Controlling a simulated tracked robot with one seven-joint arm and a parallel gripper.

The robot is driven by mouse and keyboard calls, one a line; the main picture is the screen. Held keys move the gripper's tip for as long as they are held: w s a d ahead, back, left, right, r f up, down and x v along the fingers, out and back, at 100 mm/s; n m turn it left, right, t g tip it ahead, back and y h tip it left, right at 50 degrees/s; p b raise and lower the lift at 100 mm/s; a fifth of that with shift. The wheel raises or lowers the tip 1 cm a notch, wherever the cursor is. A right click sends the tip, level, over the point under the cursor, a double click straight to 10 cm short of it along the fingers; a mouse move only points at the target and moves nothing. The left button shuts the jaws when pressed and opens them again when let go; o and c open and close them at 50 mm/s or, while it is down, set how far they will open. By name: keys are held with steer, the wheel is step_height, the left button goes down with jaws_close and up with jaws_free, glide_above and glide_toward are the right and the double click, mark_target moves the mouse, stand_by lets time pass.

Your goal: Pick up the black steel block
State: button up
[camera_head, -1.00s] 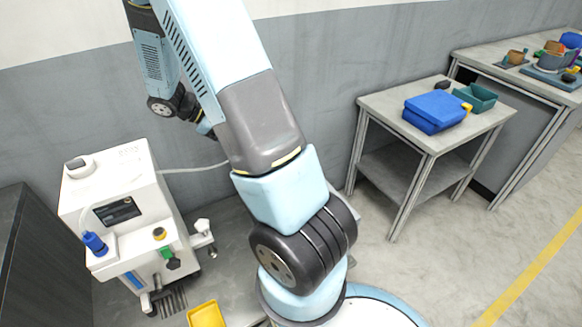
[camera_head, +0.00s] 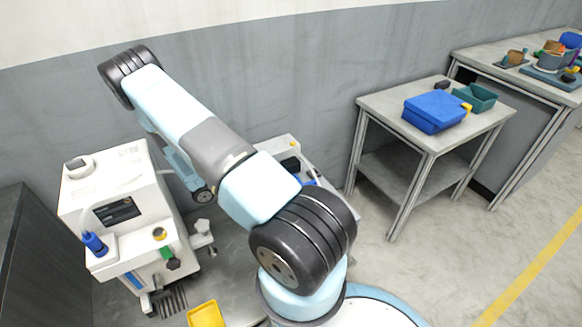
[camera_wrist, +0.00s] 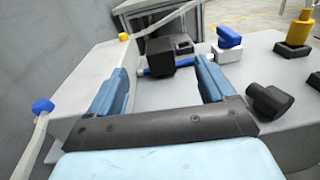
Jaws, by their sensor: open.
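A black block (camera_wrist: 160,58) stands on the grey worktop in the wrist view, ahead of my gripper and framed between its fingers. It is likely the black steel block, though other dark pieces are near. My gripper (camera_wrist: 161,67) has its two blue fingers spread apart with nothing held; the block appears beyond the fingertips, but the exact gap is hard to tell. In the head view my arm bends down behind itself, and the gripper and block are hidden there.
In the wrist view, a dark rounded piece (camera_wrist: 268,101) lies right of the right finger. A blue-and-white item (camera_wrist: 228,44) and a yellow knob on a black base (camera_wrist: 299,30) stand farther right. The head view shows a white machine (camera_head: 125,215) and a yellow tray (camera_head: 206,314).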

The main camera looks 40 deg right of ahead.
mark_target(290, 161)
steer(key=shift+d+f+n+t, duration=0.2)
steer(key=shift+f+n+t, duration=0.15)
steer(key=shift+f, duration=0.45)
steer(key=shift+d+f, duration=0.15)
steer(key=x, duration=1.3)
steer(key=shift+d+r, duration=0.2)
steer(key=shift+d, duration=0.1)
jaws_close()
